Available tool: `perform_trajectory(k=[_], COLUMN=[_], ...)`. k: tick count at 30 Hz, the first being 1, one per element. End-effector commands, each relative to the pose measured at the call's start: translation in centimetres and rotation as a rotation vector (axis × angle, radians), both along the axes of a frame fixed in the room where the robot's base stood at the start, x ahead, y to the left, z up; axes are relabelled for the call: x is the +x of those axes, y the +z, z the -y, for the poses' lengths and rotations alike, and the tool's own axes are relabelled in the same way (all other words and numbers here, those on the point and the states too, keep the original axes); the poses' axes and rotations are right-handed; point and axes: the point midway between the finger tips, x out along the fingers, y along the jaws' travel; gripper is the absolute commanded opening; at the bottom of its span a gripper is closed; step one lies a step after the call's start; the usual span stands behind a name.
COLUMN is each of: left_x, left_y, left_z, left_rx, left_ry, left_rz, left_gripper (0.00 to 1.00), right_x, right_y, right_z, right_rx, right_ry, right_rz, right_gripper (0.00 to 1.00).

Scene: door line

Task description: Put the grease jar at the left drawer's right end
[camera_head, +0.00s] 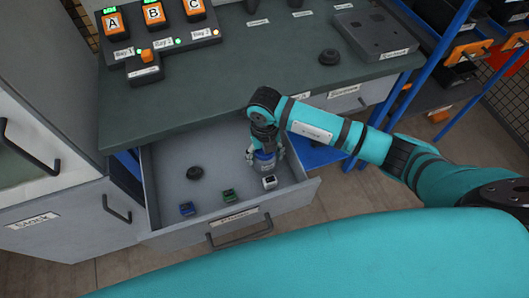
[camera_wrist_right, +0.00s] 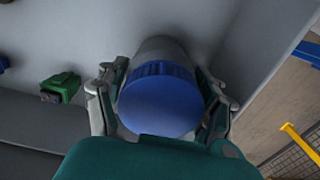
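The grease jar, grey with a blue lid, shows from above in the right wrist view (camera_wrist_right: 158,98), between the two fingers of my right gripper (camera_wrist_right: 160,110). The fingers lie against its sides. In the head view the jar (camera_head: 264,158) is inside the open left drawer (camera_head: 165,185), toward its right end, under my right gripper (camera_head: 264,150). The jar looks upright and close to the drawer's right wall. I cannot tell whether its base touches the drawer floor. My left gripper is not in view.
The drawer also holds a black round part (camera_head: 194,173), a blue part (camera_head: 187,208), a green part (camera_head: 229,195) and a white part (camera_head: 269,182). The dark worktop (camera_head: 270,70) hangs above its back. A closed drawer (camera_head: 345,97) is to the right.

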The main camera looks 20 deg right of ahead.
Motion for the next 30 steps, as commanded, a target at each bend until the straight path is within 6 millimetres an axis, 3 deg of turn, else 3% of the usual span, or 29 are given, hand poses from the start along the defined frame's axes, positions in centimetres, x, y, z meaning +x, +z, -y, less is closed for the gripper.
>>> perform_trajectory(k=[1, 4, 16, 30], left_x=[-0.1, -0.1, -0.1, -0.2], left_y=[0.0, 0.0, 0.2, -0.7], left_z=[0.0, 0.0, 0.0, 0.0], left_rx=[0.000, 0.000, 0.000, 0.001], left_ry=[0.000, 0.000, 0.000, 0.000], left_rz=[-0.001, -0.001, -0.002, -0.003], left_gripper=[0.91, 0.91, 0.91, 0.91], right_x=[0.0, 0.0, 0.1, 0.1], right_y=[0.0, 0.0, 0.8, 9.9], right_z=[0.0, 0.0, 0.0, 0.0], right_rx=[-0.001, -0.001, 0.000, 0.000], right_ry=[0.000, 0.000, 0.000, 0.002], right_rz=[0.000, -0.001, 0.002, 0.003], right_gripper=[0.76, 0.89, 0.90, 0.90])
